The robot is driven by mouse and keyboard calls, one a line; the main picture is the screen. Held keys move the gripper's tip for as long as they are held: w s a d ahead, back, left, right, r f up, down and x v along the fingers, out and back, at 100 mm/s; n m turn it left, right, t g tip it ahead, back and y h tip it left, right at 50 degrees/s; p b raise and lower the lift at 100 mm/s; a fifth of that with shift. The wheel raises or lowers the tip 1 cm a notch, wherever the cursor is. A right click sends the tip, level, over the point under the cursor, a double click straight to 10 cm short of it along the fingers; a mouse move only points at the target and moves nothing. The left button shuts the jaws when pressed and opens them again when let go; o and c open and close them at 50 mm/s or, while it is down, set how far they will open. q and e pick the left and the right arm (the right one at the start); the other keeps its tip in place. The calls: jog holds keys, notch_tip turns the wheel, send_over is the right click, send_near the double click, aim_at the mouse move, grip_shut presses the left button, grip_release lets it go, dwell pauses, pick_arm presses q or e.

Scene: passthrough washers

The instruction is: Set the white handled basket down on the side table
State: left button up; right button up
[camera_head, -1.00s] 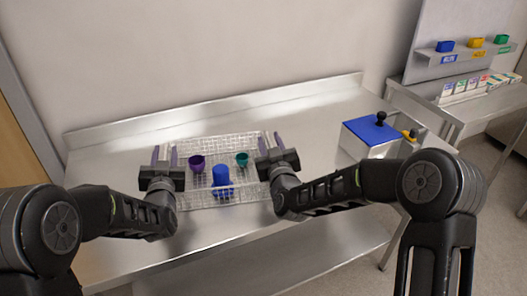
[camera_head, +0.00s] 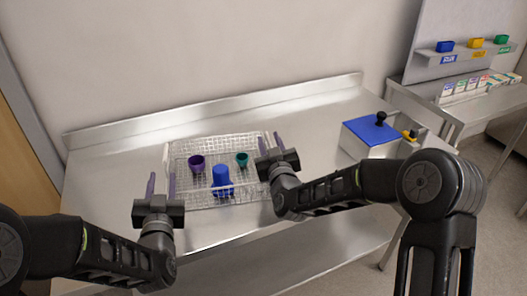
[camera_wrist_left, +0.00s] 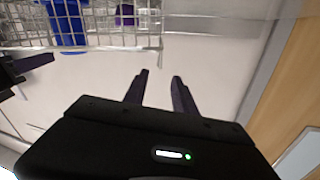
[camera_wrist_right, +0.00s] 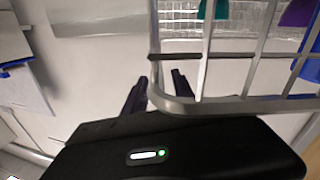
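The white handled basket (camera_head: 228,202) is a wire basket resting on the steel table. It holds a purple cup (camera_head: 197,163), a blue cup (camera_head: 221,180) and a teal cup (camera_head: 242,159). My left gripper (camera_head: 161,186) is open and empty, apart from the basket at its front left; the basket's wire side also shows in the left wrist view (camera_wrist_left: 110,42). My right gripper (camera_head: 269,143) is at the basket's right end, its fingers apart. In the right wrist view the basket's white rail (camera_wrist_right: 240,105) passes close by its fingers (camera_wrist_right: 157,92); I cannot tell whether they touch it.
A steel box with a blue lid (camera_head: 371,131) and black knob stands on the table to the right. A side table (camera_head: 470,101) at the far right carries several small boxes, below a shelf with blue, yellow and green bins (camera_head: 475,42). The table's left part is clear.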

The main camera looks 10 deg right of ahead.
jog(key=s, duration=1.2)
jog(key=shift+d, duration=0.15)
